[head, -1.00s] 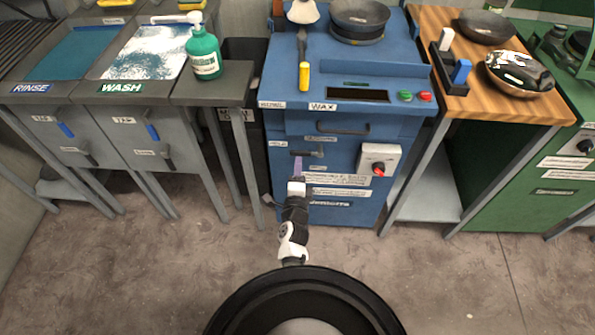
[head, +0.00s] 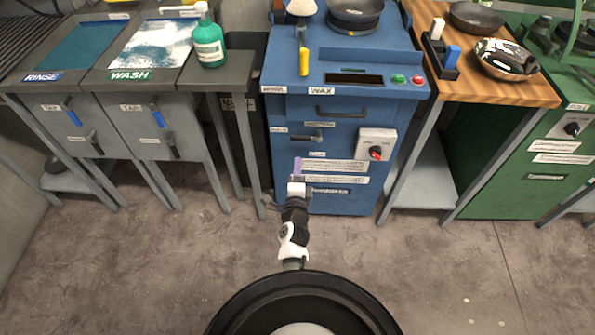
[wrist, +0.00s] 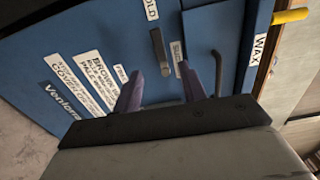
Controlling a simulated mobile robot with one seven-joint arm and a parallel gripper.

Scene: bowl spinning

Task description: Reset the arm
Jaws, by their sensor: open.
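My gripper (head: 298,168) is in front of the lower front of the blue wax station (head: 345,107), with my arm folded close to my body. In the wrist view my gripper (wrist: 160,88) shows two purple fingers spread apart with nothing between them. The blue cabinet front with its labels and a dark handle (wrist: 160,52) lies beyond the fingers. No contact with the cabinet is visible.
The wash and rinse sinks (head: 130,76) stand at the left with a green bottle (head: 208,45). A wooden table (head: 490,85) with bowls and a green cabinet (head: 520,180) stand at the right. The floor (head: 440,270) around me is clear.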

